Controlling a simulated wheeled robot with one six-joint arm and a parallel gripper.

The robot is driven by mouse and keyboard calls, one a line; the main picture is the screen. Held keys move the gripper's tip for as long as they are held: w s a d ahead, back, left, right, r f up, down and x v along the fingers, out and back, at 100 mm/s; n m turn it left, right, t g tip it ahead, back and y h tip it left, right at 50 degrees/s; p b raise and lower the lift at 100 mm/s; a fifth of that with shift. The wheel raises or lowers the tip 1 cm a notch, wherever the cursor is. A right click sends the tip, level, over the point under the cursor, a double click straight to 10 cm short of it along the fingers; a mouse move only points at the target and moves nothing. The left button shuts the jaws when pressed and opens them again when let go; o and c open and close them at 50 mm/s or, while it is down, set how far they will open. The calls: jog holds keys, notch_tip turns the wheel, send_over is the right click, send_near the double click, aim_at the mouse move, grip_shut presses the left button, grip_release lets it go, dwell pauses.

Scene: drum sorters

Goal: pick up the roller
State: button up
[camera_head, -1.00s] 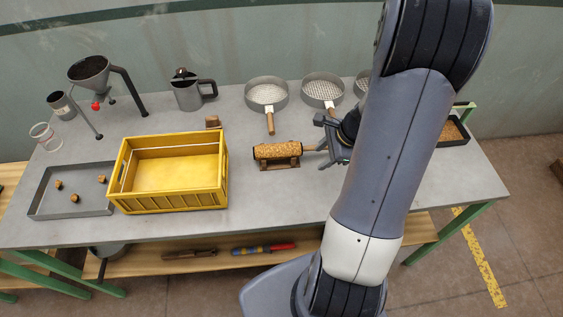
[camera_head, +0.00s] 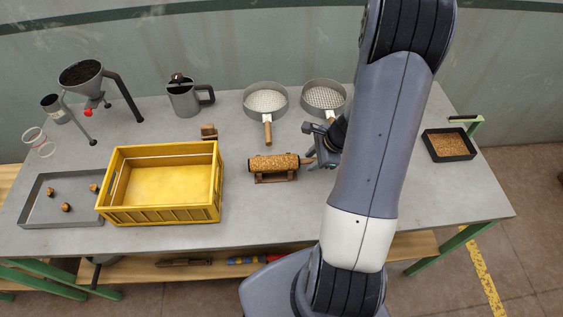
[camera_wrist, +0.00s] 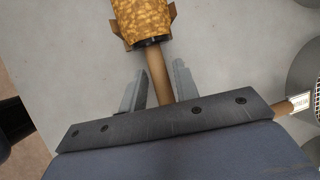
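The roller (camera_head: 268,163), with a speckled tan, grainy drum, lies on a small wooden cradle (camera_head: 276,179) in the middle of the table. Its wooden handle points right, toward my gripper (camera_head: 318,153). In the wrist view the roller's drum (camera_wrist: 143,17) is at the top, and its handle runs down between the two grey fingers of my gripper (camera_wrist: 159,80). The fingers are open, one on each side of the handle, with a gap showing on both sides. The far end of the handle is hidden under the gripper body.
A yellow crate (camera_head: 214,208) stands left of the roller, with a grey tray (camera_head: 62,223) beyond it. Two sieves (camera_head: 265,100) with handles lie behind. A wooden block (camera_head: 209,131) and a metal jug (camera_head: 184,100) stand back left. A black tray (camera_head: 448,158) is at right.

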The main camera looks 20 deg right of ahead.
grip_shut()
